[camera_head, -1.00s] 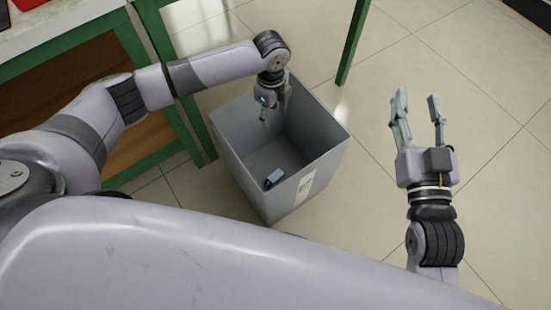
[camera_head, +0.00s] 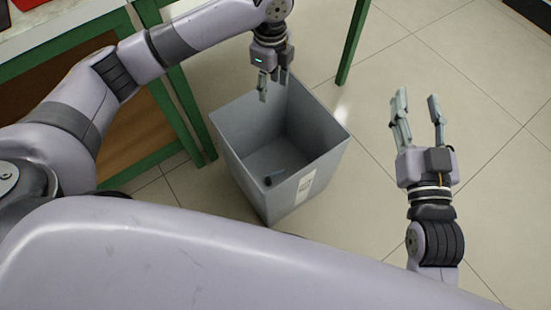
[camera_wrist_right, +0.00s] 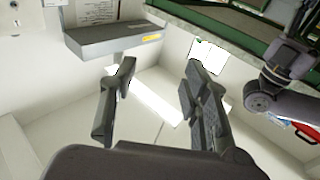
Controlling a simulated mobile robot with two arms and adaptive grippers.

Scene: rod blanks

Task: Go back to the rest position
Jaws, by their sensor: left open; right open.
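My left gripper (camera_head: 272,88) is open and empty above the back rim of a tall grey bin (camera_head: 240,162), pointing down. My right gripper (camera_head: 418,105) is open and empty over the floor to the right of the bin, fingers pointing away from me. In the right wrist view the right gripper's fingers (camera_wrist_right: 158,90) stand apart with nothing between them.
A green-framed bench (camera_head: 70,47) stands at the left, close to my left arm. A green post (camera_head: 352,45) rises behind the bin. The tiled floor (camera_head: 480,90) around my right gripper is clear. A grey box-like shelf (camera_wrist_right: 112,38) shows in the right wrist view.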

